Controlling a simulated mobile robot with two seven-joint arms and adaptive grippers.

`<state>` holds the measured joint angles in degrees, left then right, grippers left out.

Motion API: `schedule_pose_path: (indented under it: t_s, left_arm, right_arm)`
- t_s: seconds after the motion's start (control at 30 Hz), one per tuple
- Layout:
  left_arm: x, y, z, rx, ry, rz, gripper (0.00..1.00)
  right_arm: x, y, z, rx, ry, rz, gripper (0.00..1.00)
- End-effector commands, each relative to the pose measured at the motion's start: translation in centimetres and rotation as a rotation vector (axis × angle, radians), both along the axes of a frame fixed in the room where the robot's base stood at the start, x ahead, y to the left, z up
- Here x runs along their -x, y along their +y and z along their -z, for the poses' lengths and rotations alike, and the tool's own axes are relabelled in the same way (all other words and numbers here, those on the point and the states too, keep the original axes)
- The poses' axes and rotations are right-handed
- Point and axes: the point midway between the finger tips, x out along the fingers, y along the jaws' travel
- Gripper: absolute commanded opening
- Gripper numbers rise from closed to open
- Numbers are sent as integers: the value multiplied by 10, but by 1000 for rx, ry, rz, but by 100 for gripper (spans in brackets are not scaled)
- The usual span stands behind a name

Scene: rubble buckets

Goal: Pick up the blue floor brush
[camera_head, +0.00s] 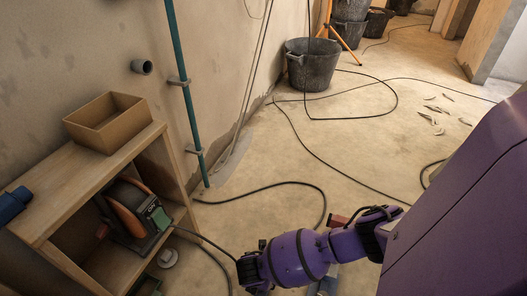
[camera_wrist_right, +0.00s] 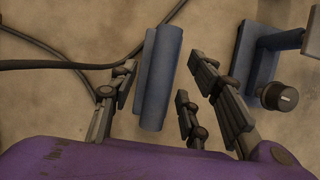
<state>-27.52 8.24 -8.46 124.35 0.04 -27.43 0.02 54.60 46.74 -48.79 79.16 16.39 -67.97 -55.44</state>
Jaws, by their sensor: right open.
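In the right wrist view, a long blue piece (camera_wrist_right: 158,75), which looks like the floor brush, lies on the floor between the spread fingers of my right gripper (camera_wrist_right: 160,70). One finger is on its left and two are on its right, with gaps to the right-hand fingers. My right gripper is open and empty. I cannot tell the height above the piece, and no bristles show. In the head view my right arm reaches low across the floor, and its fingers cannot be made out. My left gripper is out of view.
A blue-grey object with a dark knob (camera_wrist_right: 268,60) lies right of the fingers. A black cable (camera_wrist_right: 60,65) runs close on the left. A wooden shelf (camera_head: 90,180) holds a cardboard box (camera_head: 107,123) and a cable reel (camera_head: 130,210). Black buckets (camera_head: 312,66) stand farther back.

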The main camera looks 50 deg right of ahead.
Motion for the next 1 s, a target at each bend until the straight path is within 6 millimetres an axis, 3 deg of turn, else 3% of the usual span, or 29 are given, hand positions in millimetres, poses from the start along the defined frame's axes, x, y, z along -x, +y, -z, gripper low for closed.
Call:
schedule_pose_path:
  t_s: [0.07,0.3,0.63,1.0]
  left_arm:
    - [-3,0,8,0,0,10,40]
    - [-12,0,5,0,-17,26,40]
    - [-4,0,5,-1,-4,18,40]
    - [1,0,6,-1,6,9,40]
  right_arm:
    - [-1,-3,12,0,2,0,44]
    - [-2,-4,10,-1,-1,0,44]
    - [-2,-4,10,-1,-1,0,0]
    - [-2,-3,10,-1,-1,0,0]
